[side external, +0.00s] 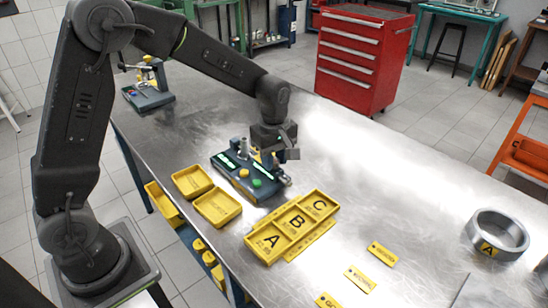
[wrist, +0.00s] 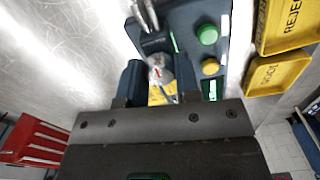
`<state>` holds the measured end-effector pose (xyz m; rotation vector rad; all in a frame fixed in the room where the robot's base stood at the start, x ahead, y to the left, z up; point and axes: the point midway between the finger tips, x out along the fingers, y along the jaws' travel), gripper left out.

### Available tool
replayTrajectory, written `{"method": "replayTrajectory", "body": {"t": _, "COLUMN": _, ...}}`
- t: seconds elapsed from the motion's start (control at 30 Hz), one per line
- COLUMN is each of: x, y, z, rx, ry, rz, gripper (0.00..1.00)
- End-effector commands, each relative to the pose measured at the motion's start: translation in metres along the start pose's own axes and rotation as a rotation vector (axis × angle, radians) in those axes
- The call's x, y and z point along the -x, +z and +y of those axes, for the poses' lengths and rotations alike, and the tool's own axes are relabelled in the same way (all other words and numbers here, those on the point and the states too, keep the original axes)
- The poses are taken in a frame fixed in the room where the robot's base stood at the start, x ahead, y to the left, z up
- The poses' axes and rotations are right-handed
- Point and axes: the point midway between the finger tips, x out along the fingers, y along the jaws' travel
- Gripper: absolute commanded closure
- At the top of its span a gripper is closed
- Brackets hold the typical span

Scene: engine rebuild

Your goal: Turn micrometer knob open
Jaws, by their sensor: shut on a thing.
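The micrometer station (side external: 232,181) is a dark blue base with lit displays, a green button and a yellow button, standing on the metal table. In the side external view my gripper (side external: 270,160) is down over its right part, and the arm hides some of the station. In the wrist view the two dark fingers of my gripper (wrist: 160,80) are on either side of the small grey micrometer knob (wrist: 157,71), shut on it. The green button (wrist: 207,35) and yellow button (wrist: 210,67) are to the right of the fingers. The knob's turn angle is not readable.
A yellow A-B-C tray (side external: 292,228) lies just in front of the station. Two yellow trays (side external: 217,207) lie to its left. Yellow tags (side external: 360,279) and a metal ring (side external: 497,235) are at the right. Another station (side external: 150,97) stands at the back left. The table's middle right is clear.

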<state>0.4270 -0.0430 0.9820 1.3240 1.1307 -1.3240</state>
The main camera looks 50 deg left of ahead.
Motion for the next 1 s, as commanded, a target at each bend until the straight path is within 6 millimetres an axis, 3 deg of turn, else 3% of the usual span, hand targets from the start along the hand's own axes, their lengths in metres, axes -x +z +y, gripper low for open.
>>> {"method": "replayTrajectory", "body": {"t": 0.47, "x": 0.0005, "y": 0.0, "z": 0.0, "rx": -0.095, "ry": 0.0, "rz": 0.0, "gripper": 0.93}}
{"method": "replayTrajectory", "body": {"t": 1.0, "x": 0.0008, "y": -0.0002, "z": -0.0005, "rx": -0.564, "ry": 0.001, "rz": 0.0, "gripper": 0.93}}
